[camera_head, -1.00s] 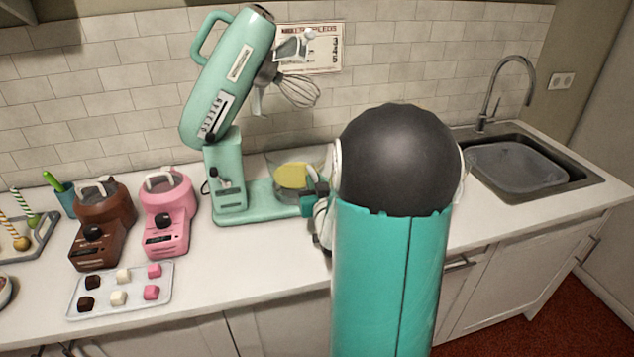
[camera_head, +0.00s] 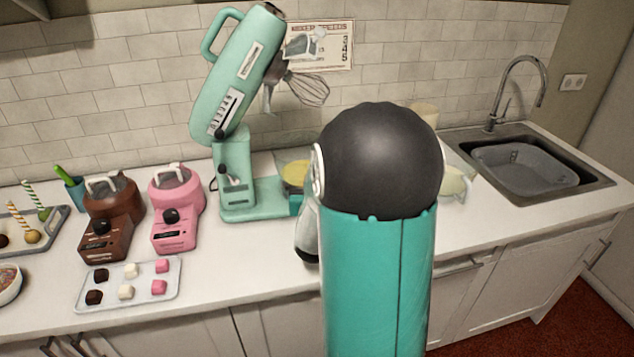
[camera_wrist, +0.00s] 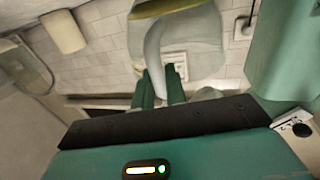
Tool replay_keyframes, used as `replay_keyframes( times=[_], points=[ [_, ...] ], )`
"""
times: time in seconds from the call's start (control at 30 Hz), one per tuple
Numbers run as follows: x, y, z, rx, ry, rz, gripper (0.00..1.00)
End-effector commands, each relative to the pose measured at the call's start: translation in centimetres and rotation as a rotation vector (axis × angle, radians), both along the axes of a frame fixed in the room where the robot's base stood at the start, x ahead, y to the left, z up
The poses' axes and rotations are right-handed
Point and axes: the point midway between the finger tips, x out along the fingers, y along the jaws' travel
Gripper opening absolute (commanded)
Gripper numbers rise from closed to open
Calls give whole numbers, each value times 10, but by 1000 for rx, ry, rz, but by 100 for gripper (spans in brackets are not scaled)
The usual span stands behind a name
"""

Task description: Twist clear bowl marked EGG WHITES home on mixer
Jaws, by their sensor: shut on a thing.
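The mint mixer (camera_head: 237,85) stands on the counter with its head tilted up and a wire whisk (camera_head: 308,88) hanging from it. A clear bowl with yellow contents (camera_head: 297,172) is over the mixer's base (camera_head: 250,206), partly hidden by my arm. I cannot read a label on it or tell whether it is seated. In the wrist view, my gripper (camera_wrist: 160,86) has its teal fingers closed around the bowl's clear handle, with the bowl (camera_wrist: 203,42) just beyond. The mixer's mint body fills the right of that view.
A pale bowl (camera_head: 455,182) and a beige canister (camera_head: 424,114) stand right of my arm, near the sink (camera_head: 525,168). Brown (camera_head: 110,215) and pink (camera_head: 176,210) small mixers and a sweets tray (camera_head: 130,300) are left. The front counter edge is mostly clear.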

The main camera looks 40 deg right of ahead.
Motion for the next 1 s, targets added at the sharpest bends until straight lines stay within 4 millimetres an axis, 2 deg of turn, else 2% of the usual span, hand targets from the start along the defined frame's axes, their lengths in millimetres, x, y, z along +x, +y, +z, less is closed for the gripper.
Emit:
replay_keyframes(
  times=[0.93, 0.97, 1.0],
  points=[
    [10, 14, 1, 0, -2, -112, 0],
    [10, 14, 0, 0, 0, -111, 19],
    [10, 14, 0, 0, 0, -111, 27]
  ],
)
